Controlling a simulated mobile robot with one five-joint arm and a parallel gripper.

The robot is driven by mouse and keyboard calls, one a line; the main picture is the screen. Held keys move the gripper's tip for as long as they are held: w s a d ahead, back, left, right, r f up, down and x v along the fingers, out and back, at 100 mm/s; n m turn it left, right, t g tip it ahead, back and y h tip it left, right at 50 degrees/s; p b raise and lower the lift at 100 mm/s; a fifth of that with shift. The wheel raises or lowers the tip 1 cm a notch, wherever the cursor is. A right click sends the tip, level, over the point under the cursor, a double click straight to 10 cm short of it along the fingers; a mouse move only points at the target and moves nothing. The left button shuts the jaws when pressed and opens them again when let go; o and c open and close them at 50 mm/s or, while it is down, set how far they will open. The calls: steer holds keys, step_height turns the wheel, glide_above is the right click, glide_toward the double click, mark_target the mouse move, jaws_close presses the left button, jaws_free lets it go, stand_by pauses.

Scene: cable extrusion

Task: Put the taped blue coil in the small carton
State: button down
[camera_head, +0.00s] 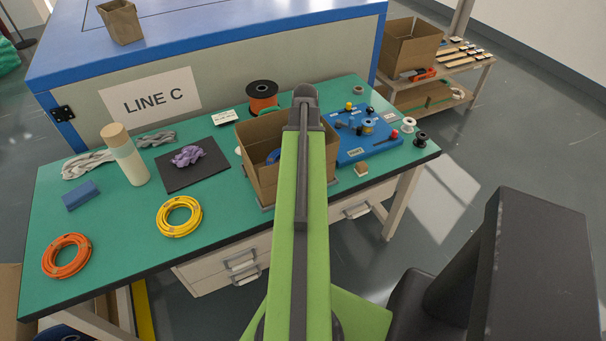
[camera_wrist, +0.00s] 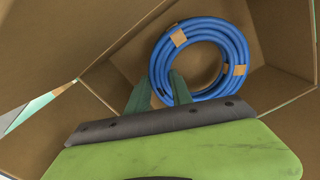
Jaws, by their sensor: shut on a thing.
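The small carton (camera_head: 262,187) stands open on the green bench, partly hidden behind my arm. Its brown inner walls (camera_wrist: 115,65) fill the wrist view. The blue coil (camera_wrist: 239,55) is a round ring with tan tape bands, and it is inside the carton. A bit of blue also shows inside the carton in the head view (camera_head: 272,157). My gripper (camera_wrist: 161,84) is inside the carton, shut on the coil's near left side, with one finger on each side of the ring. Whether the coil touches the carton floor cannot be told. The head view hides my fingers behind the arm.
An orange coil (camera_head: 66,256) and a yellow coil (camera_head: 179,216) lie on the bench to the left. A blue board with small parts (camera_head: 352,151) and an orange spool (camera_head: 262,93) are close to the carton.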

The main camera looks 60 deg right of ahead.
steer(key=shift+f, duration=0.25)
step_height(320, 180, down, 4)
steer(key=b, duration=0.3)
steer(key=shift+b, duration=0.4)
steer(key=shift+r, duration=0.25)
steer(key=shift+f, duration=0.2)
steer(key=c, duration=1.1)
jaws_free()
steer(key=shift+c, duration=0.2)
steer(key=shift+r, duration=0.1)
step_height(320, 180, up, 12)
steer(key=p, duration=1.2)
steer(key=shift+r, duration=0.1)
steer(key=shift+p, duration=0.3)
